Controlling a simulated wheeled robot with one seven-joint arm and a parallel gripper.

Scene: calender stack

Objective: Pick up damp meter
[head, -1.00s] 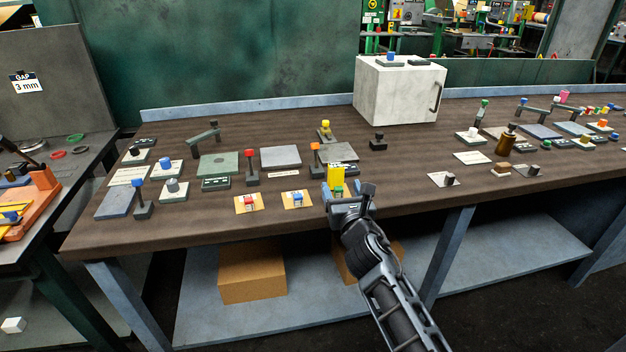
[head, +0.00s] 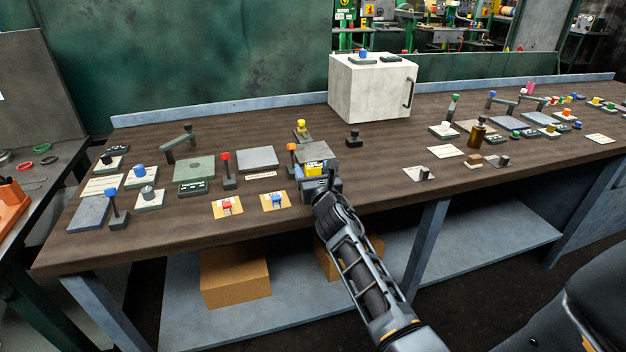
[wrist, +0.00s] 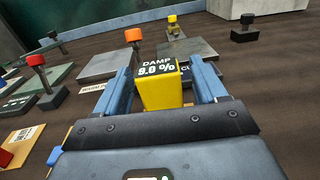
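The damp meter (wrist: 160,86) is a small yellow block with a dark display reading "DAMP 9.0 %". In the wrist view it stands between the two blue fingers of my gripper (wrist: 164,75). The left finger is close beside it and a narrow gap shows at the right finger, so the gripper looks open around it.
An orange-topped post (head: 292,160) and a grey plate (head: 318,150) stand close behind the gripper. Blue-topped (head: 274,200) and red-topped (head: 227,206) pieces lie to the left. A white cabinet (head: 365,90) stands at the back. The bench to the right of the gripper is fairly clear.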

